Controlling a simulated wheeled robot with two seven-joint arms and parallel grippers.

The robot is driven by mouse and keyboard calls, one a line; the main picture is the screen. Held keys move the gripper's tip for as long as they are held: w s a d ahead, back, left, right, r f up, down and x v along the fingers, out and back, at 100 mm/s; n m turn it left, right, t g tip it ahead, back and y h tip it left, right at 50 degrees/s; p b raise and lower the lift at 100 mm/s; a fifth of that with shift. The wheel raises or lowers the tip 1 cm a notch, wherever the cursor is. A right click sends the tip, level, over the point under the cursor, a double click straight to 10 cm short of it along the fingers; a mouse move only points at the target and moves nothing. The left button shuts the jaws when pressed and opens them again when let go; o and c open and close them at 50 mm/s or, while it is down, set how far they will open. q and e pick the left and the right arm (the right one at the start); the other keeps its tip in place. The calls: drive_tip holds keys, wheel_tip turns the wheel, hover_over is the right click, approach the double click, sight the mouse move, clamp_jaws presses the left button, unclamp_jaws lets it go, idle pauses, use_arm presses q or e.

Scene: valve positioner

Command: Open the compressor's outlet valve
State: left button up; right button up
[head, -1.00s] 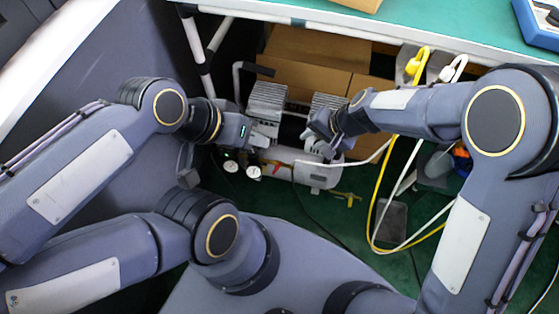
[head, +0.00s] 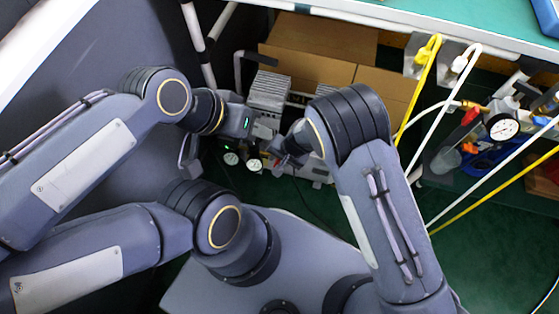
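The compressor (head: 268,90) stands on the floor under the bench, with grey finned blocks on top. Its light tank is mostly hidden behind my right arm. The outlet valve is not visible now; my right gripper covers that area. My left gripper (head: 266,130) is at the compressor's left, above the gauges. My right gripper (head: 278,153) is low, just right of the gauges. The fingers of both are too small and covered to read, and contact is unclear.
Cardboard boxes (head: 318,45) stand behind the compressor. White (head: 442,112) and yellow (head: 423,75) hoses hang from the teal bench (head: 500,18). At the right is a device with a dial gauge (head: 503,127) and a red lever (head: 470,115). The green floor (head: 440,255) is open at lower right.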

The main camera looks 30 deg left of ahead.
drive_tip(key=shift+a+f, duration=0.1)
drive_tip(key=shift+f, duration=0.2)
clamp_jaws()
